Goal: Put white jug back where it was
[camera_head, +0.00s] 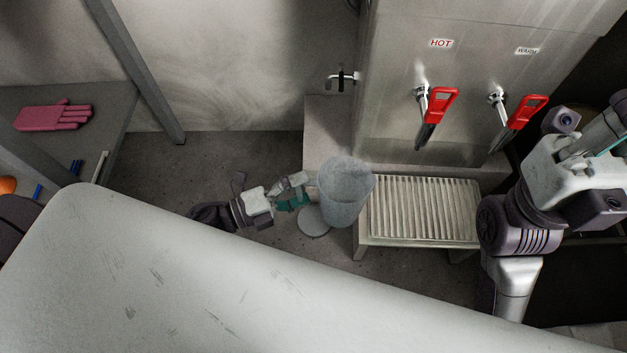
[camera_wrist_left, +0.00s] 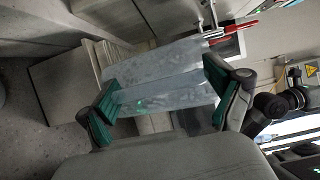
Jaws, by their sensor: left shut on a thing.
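The white jug (camera_head: 344,205) is a pale, translucent, tapered vessel, held roughly upright left of the slatted drip tray in the head view. My left gripper (camera_head: 300,192) reaches it from the left and is shut on its side. In the left wrist view, the jug (camera_wrist_left: 160,85) lies between the two green-padded fingers (camera_wrist_left: 158,100). Its contents cannot be made out. My right arm shows at the right of the head view, but its gripper cannot be made out.
The steel dispenser (camera_head: 450,60) has two red-handled taps, one labelled HOT (camera_head: 440,43). The slatted drip tray (camera_head: 425,208) stands below them. A round grey disc (camera_head: 314,222) is below the jug. A pink glove (camera_head: 52,117) lies on the left table.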

